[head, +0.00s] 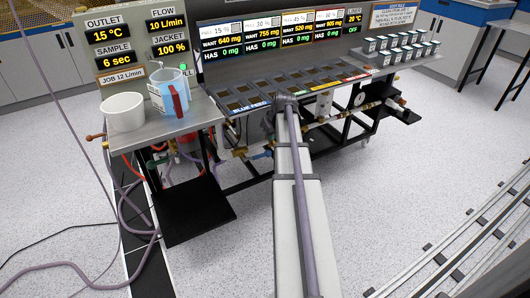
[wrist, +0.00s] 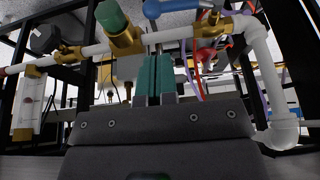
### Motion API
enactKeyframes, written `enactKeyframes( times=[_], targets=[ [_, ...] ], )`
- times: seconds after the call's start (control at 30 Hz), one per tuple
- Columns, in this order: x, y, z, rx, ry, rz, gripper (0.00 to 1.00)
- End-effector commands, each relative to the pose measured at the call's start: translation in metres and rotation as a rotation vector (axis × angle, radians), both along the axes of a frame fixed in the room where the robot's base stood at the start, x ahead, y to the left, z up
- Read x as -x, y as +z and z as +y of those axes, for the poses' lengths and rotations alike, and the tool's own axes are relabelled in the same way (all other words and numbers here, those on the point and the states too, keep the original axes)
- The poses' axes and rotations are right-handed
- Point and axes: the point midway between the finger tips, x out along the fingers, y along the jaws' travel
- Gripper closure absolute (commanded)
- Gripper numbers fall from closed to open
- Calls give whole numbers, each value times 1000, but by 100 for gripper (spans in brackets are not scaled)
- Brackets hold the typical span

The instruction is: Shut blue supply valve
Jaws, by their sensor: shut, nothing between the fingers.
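A blue lever handle (wrist: 178,8), likely the blue supply valve's, shows at the top edge of the wrist view beside a brass fitting. In the head view my arm reaches to the bench front, and the gripper itself is hidden there.
A white elbow pipe (wrist: 282,128) and black frame bars stand close by. The bench (head: 200,110) carries a beaker and jug.

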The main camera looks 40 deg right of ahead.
Motion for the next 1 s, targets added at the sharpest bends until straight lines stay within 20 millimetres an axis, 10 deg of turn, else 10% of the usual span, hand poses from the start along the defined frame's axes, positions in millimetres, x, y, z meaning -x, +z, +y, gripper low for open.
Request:
enactKeyframes(
  times=[0.6,1.0],
  targets=[
    [-31,-89,-5,-2,-2,2,100],
    [-36,-93,-5,-4,-3,1,100]
  ],
)
